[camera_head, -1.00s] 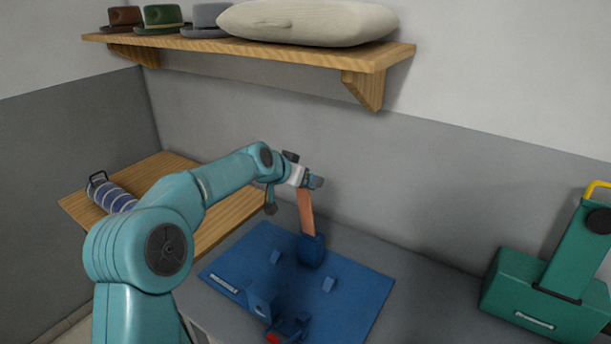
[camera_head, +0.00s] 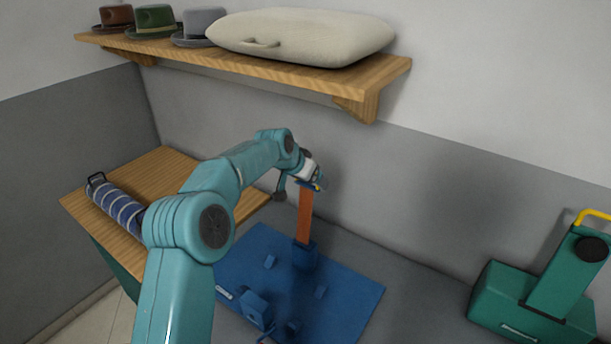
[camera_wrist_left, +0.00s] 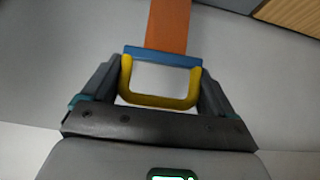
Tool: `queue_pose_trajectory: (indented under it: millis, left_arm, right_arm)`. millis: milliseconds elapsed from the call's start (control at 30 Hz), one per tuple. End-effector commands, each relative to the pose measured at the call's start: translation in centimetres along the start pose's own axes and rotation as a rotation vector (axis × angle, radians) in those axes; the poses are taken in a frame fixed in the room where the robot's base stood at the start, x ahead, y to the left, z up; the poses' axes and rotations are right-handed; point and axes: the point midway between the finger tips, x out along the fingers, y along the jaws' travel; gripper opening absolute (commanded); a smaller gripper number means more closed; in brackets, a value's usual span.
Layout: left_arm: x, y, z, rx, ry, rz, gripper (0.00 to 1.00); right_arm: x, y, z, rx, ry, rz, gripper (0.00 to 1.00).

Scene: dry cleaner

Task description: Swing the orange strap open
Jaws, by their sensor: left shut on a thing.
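The orange strap (camera_head: 304,216) stands nearly upright from a blue block (camera_head: 305,257) on a blue board (camera_head: 350,305). Its upper end reaches my left gripper (camera_head: 316,184). In the left wrist view the strap (camera_wrist_left: 167,25) ends in a blue bar (camera_wrist_left: 162,56) with a yellow loop handle (camera_wrist_left: 159,98). My left gripper (camera_wrist_left: 155,92) is shut on this handle, with a dark finger on each side. My right gripper is in neither view.
Small blue blocks (camera_head: 257,308) stand on the board's front part. A striped roll (camera_head: 116,206) lies on a wooden counter at left. A green machine (camera_head: 540,295) stands at right. A wooden shelf (camera_head: 300,75) with hats and a cushion hangs above.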

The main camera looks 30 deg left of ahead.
Motion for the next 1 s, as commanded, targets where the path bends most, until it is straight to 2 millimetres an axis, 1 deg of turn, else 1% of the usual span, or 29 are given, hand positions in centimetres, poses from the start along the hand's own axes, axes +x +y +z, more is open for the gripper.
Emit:
queue_pose_trajectory:
  millis: [33,200,733,767,800,1000]
  left_arm:
    - [0.28,0.27,-0.10,0.002,-0.011,0.003,0.32]
    - [0.61,0.29,-0.27,0.000,-0.036,0.000,0.32]
    - [1.01,0.27,-0.45,0.001,-0.053,-0.001,0.32]
    - [1.01,0.27,-0.44,0.001,-0.053,-0.001,0.90]
    - [1.01,0.28,-0.44,0.001,-0.053,-0.001,0.96]
    - [0.88,0.15,-0.56,0.000,-0.049,-0.003,0.96]
  right_arm:
    - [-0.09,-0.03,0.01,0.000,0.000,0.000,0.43]
    - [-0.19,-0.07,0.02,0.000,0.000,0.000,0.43]
    - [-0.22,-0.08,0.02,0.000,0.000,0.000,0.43]
    - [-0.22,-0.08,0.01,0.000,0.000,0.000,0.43]
    - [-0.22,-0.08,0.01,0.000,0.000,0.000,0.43]
    - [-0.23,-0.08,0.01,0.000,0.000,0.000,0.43]
